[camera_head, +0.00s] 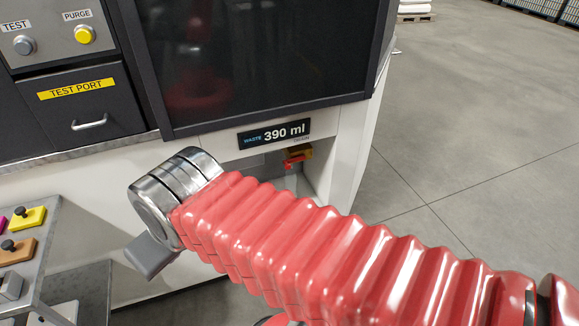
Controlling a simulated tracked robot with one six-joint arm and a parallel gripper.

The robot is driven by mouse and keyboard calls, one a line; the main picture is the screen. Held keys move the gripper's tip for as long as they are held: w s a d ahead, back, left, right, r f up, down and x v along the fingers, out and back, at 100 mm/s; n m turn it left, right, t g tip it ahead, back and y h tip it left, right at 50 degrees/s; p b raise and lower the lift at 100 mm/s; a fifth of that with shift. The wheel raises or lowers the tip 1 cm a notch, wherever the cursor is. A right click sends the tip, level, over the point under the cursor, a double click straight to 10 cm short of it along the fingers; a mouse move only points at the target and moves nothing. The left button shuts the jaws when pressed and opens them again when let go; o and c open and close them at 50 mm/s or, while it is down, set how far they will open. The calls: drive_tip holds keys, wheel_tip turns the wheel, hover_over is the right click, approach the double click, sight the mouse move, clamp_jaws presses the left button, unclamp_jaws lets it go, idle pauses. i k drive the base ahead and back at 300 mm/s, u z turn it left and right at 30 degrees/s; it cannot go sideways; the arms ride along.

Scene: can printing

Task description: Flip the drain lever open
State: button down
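A small red lever (297,161) on a yellow-brown fitting sits in a recess low on the machine's front, under the waste display (274,133) reading "390 ml". I take it for the drain lever. It appears to lie roughly sideways, and my arm's red sleeve partly covers the recess below it. My gripper (150,256) is at the left end of my arm, left of and below the lever and clear of it. Only a grey part of it shows below the silver wrist. Its fingers cannot be made out, nor whether it holds anything.
A dark screen (260,60) is above the display. A drawer marked "TEST PORT" (85,105) and the TEST (24,45) and PURGE (85,34) buttons are at upper left. A grey rack (45,225) with coloured blocks stands at the left edge. The floor at right is open.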

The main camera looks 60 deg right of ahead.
sight(287, 162)
drive_tip(key=z, duration=0.55)
drive_tip(key=i, duration=0.9)
drive_tip(key=z, duration=0.6)
